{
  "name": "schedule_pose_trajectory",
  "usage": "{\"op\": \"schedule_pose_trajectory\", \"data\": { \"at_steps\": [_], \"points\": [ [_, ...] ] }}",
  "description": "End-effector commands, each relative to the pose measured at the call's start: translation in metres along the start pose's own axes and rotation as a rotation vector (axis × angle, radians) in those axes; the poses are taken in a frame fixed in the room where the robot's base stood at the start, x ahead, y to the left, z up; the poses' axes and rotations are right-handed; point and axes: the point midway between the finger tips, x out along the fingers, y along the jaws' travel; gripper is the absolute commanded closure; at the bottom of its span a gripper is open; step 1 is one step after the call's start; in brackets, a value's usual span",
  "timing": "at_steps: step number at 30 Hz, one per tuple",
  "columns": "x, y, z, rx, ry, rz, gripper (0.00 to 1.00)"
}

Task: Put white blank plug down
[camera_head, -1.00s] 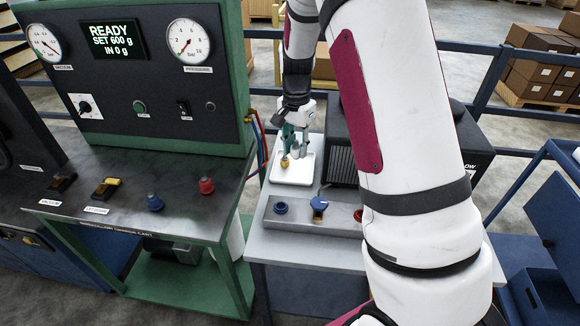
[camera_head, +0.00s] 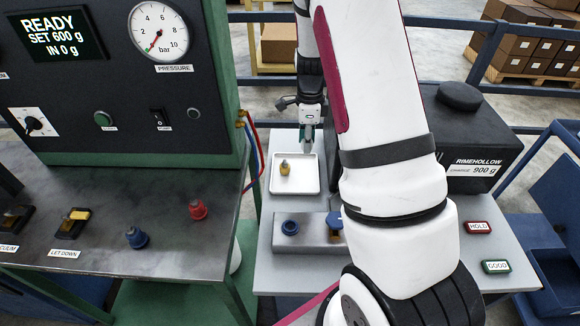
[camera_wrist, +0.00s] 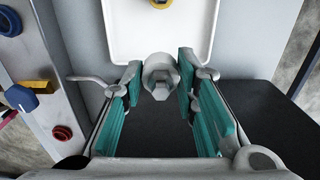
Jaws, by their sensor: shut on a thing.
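My gripper (camera_head: 307,143) is at the back right of a white square tray (camera_head: 273,186) on the grey bench. In the wrist view my gripper (camera_wrist: 160,85) has its teal fingers on both sides of the white blank plug (camera_wrist: 160,73), shut on it. The plug has a pale round body and a grey faceted end. It overlaps the tray's edge (camera_wrist: 120,45) in that view; its height above the tray is hard to tell. In the head view the plug is too small or hidden to make out. A brass-yellow plug (camera_head: 285,170) stands in the tray.
A grey block (camera_head: 265,232) in front of the tray holds a blue socket (camera_head: 290,227) and a blue-and-yellow part (camera_head: 334,219). A black box (camera_head: 470,140) stands right. The green-framed panel (camera_head: 110,70) is left. My arm hides part of the bench.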

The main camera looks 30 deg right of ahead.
Motion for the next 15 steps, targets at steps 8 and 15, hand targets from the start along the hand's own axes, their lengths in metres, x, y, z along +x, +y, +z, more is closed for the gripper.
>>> {"op": "schedule_pose_trajectory", "data": {
  "at_steps": [8, 15],
  "points": [
    [0.048, 0.002, -0.002, 0.002, 0.001, 0.005, 1.00],
    [0.067, 0.001, -0.001, 0.000, 0.000, 0.002, 1.00]
  ]
}}
